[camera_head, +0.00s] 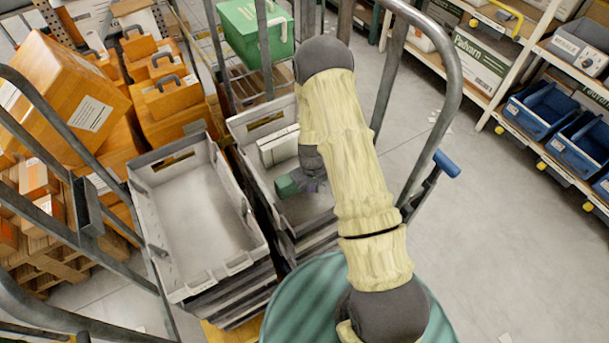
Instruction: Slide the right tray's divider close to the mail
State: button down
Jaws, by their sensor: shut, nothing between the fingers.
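The right tray (236,130) is a grey tote on top of a stack, partly hidden behind my arm. A white, flat-sided bundle, which looks like the mail (281,147), stands in its far part. A small dark green block (287,187), which may be the divider, is nearer in the tray, with bare floor between it and the mail. My gripper (311,185) reaches down into the tray just right of the green block. It is shut and empty; its fingertips are small and partly hidden, so I cannot tell whether they touch the block.
An empty grey left tray (203,218) stands beside the right one. Metal cart rails (455,60) rise around the trays. Orange cases (165,95) are piled at left, a green box (250,28) stands behind. Blue bins (545,105) fill a rack at right.

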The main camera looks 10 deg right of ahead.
jog(key=shift+w+a+b, duration=0.35)
jog(key=shift+w+a, duration=0.05)
jog(key=shift+w, duration=0.9)
jog(key=shift+w+a+b, duration=0.3)
jog(key=shift+w+a, duration=0.15)
jog(key=shift+w, duration=0.85)
jog(key=shift+w+a+b, duration=0.35)
jog(key=shift+w+a, duration=0.05)
jog(key=shift+w, duration=0.9)
jog(key=shift+w+a+b, duration=0.2)
jog(key=shift+w+b, duration=0.1)
jog(key=shift+w, duration=0.25)
jog(key=shift+w+a+b, duration=0.15)
jog(key=shift+w+b, duration=0.1)
jog(key=shift+w, duration=0.25)
jog(key=shift+s, duration=0.1)
jog(key=shift+s+d, duration=0.25)
jog(key=shift+s, duration=0.4)
notch_tip(320, 180, up, 13)
jog(key=p, duration=0.7)
jog(key=shift+p, duration=0.4)
dwell(0.4)
